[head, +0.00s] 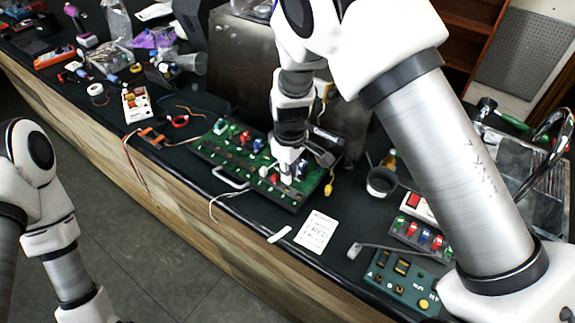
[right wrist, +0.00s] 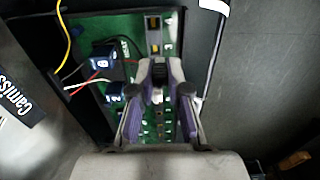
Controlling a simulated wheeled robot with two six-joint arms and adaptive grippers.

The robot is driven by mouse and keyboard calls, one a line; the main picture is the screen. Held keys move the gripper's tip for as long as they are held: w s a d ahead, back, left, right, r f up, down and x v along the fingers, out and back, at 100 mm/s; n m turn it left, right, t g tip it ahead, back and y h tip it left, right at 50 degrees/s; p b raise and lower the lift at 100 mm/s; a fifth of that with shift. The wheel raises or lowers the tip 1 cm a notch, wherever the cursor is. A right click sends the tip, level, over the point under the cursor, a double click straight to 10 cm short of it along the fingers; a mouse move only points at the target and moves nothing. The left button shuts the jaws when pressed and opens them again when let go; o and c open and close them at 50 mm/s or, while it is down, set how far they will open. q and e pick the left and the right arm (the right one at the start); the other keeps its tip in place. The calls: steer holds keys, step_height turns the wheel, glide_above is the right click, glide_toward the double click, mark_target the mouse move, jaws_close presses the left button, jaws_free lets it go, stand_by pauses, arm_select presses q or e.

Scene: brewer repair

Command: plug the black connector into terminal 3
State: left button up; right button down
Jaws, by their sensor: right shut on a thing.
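The green terminal board (head: 222,150) lies in a dark frame along the bench's front edge. My right gripper (head: 287,172) points down over its right half. In the right wrist view the purple-lined fingers of my right gripper (right wrist: 161,88) are shut on the black connector (right wrist: 159,70), which is over the board (right wrist: 125,48). I cannot tell whether it touches a terminal. Just beyond it is a row of metal contacts (right wrist: 153,35). Blue numbered blocks (right wrist: 102,61) with wires stand left of it; their numbers are hard to read. My left gripper is out of view; only its arm shows.
A metal brewer box (head: 235,70) stands behind the board. A white card (head: 316,232), a dark cup (head: 381,182) and a green switch panel (head: 400,280) lie to the right. Loose parts clutter the bench's left. A thin white cable hangs over the front edge.

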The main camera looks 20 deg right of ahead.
steer(key=f, duration=0.1)
steer(key=w+f+b, duration=0.1)
steer(key=f, duration=0.1)
steer(key=w+f+b, duration=0.1)
steer(key=shift+f, duration=0.2)
steer(key=shift+s+r, duration=0.2)
steer(key=shift+r, duration=0.1)
steer(key=shift+s+r, duration=0.15)
steer(key=shift+s, duration=0.2)
steer(key=shift+w+f, duration=0.35)
steer(key=shift+f, duration=0.15)
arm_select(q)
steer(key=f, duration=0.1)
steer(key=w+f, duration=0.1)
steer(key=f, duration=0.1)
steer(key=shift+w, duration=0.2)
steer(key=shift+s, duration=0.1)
arm_select(e)
steer(key=shift+s+r, duration=0.1)
steer(key=shift+s, duration=0.05)
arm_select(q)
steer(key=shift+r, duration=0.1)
arm_select(e)
steer(key=shift+f, duration=0.65)
arm_select(q)
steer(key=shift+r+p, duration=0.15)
steer(key=shift+p, duration=0.15)
